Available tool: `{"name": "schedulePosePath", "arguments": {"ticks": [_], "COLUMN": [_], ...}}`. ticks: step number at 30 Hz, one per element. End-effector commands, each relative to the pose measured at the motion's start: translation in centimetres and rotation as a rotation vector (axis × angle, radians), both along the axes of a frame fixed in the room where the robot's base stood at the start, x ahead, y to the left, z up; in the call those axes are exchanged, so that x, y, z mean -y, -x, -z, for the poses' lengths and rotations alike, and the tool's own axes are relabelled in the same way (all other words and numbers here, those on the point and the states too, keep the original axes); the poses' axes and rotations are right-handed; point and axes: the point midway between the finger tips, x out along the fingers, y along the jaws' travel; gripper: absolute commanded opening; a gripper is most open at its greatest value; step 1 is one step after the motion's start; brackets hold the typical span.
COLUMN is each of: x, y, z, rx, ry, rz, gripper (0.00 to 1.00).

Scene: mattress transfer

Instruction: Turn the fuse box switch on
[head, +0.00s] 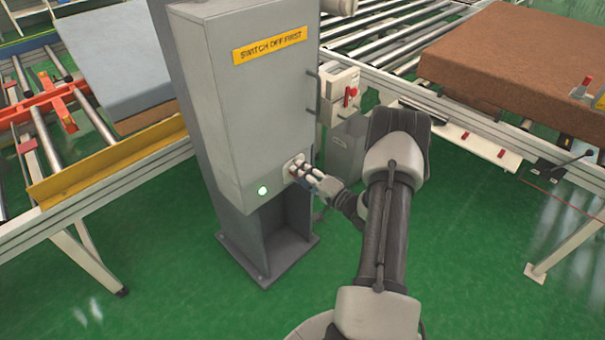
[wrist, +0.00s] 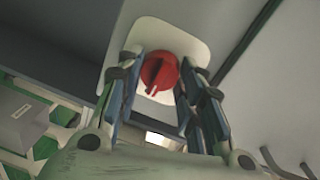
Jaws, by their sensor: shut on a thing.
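The grey fuse box (head: 262,110) stands on a column in the head view, with a yellow "SWITCH OFF FIRST" label on its upper front. Its switch is a red rotary knob (wrist: 160,72) on a white plate (wrist: 168,32), seen in the wrist view. The knob's notched mark points down and slightly left in that view. My gripper (head: 302,172) is at the lower right of the box front, with its fingers shut on either side of the knob. In the head view the fingers mostly hide the knob.
A green lamp (head: 262,190) is lit left of the switch. A box with a red knob (head: 350,96) stands just behind. Roller conveyors flank the column, with a brown mattress (head: 510,65) at right and a blue-grey slab (head: 125,55) at left. Green floor is clear in front.

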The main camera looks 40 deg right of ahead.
Motion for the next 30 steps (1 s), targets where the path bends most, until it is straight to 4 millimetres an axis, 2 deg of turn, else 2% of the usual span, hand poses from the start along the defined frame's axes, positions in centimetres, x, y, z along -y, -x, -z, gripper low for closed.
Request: {"name": "schedulePosePath", "arguments": {"ticks": [9, 10, 18, 30], "x": [-0.03, -0.03, -0.01, 0.1], "y": [0.0, 0.0, 0.0, 0.52], "z": [0.01, 0.01, -0.01, -0.03], "rx": [0.001, 0.001, 0.001, 0.0], "ry": [-0.002, -0.002, -0.001, -0.001], "rz": [0.0, 0.0, 0.0, 0.002], "gripper": [0.11, 0.36, 0.55, 0.55]}}
